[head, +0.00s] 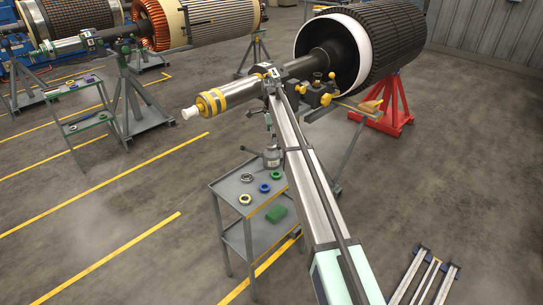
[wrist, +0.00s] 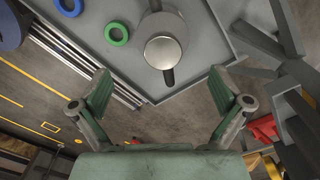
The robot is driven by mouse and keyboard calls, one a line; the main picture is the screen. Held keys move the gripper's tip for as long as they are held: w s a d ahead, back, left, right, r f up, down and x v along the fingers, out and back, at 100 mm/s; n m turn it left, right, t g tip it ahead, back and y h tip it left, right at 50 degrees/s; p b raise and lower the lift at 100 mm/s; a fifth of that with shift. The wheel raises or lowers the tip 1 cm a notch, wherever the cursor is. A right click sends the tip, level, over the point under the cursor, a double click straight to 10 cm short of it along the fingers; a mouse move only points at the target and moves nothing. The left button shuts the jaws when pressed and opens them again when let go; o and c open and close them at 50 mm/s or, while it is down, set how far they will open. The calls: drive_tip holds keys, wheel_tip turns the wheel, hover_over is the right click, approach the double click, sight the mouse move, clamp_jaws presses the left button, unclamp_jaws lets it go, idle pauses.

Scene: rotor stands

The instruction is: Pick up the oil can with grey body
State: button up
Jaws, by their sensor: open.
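The oil can with grey body (head: 271,158) stands upright at the back edge of a grey cart's top tray (head: 228,190). In the wrist view the can (wrist: 163,52) is seen from above, with a round light-grey top and dark parts sticking out on two opposite sides. My gripper (head: 268,125) is above the can in the head view, small and partly hidden by my arm. In the wrist view my gripper (wrist: 161,92) is open and empty. Its green fingers are spread, with the can beyond the gap between them, apart from both.
Several rings lie on the tray, including a blue ring (head: 264,188) and a green ring (head: 277,175). A green box (head: 276,213) is on the lower shelf. A large rotor (head: 375,45) on a red stand (head: 385,112) is behind. Open floor lies left of the cart.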

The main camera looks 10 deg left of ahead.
sight(272, 155)
drive_tip(key=f+p, duration=0.3)
drive_tip(key=f, duration=0.8)
drive_tip(key=shift+w, duration=0.2)
drive_tip(key=c, duration=1.3)
